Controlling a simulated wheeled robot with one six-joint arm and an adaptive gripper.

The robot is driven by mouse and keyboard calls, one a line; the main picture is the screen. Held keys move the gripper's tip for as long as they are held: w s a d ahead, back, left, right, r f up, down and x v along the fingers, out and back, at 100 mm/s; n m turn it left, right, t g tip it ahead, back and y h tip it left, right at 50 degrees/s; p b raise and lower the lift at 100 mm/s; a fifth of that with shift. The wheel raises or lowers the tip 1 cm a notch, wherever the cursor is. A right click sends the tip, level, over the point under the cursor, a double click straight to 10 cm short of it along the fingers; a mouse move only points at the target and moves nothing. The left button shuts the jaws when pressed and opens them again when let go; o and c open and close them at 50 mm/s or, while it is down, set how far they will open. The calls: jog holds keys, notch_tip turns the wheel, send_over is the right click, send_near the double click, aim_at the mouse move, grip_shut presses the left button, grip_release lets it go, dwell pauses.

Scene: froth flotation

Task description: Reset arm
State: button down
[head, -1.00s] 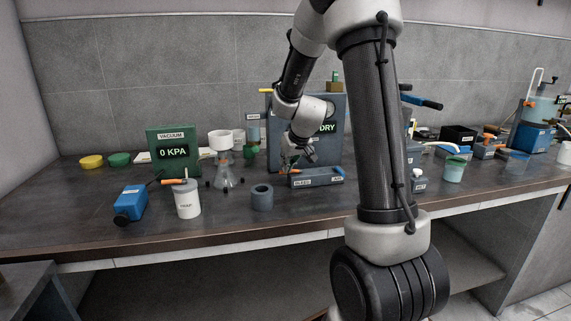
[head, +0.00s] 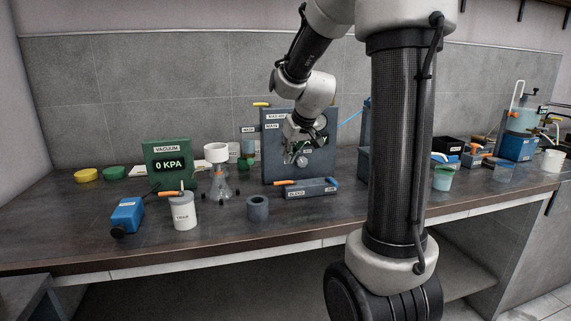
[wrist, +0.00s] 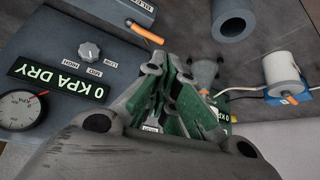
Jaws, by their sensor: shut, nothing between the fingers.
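My gripper (head: 296,156) is in front of the large blue-grey panel (head: 272,150) and above the bleed/air block (head: 312,190). In the wrist view my gripper (wrist: 178,92) shows its fingers drawn together, with nothing held between them. The panel also shows in the wrist view (wrist: 70,45), with a round gauge (wrist: 20,108), a knob (wrist: 89,52) and a display (wrist: 58,80) reading "0 KPA DRY". My forearm and wrist hide part of the panel in the head view.
A green vacuum box (head: 167,152), a flask with a white funnel (head: 217,180), a white trap jar (head: 183,212), a blue pump (head: 127,217) and a grey ring (head: 257,208) stand on the left of the bench. Several items crowd the right. The front edge is clear.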

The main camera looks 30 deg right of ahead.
jog(key=s+a+r+g, duration=0.1)
jog(key=s+a, duration=0.2)
jog(key=s, duration=1.1)
jog(key=s+a+r+g, duration=0.1)
jog(key=s+a, duration=0.3)
jog(key=s, duration=1)
jog(key=shift+a+g, duration=0.15)
jog(key=shift+g, duration=0.15)
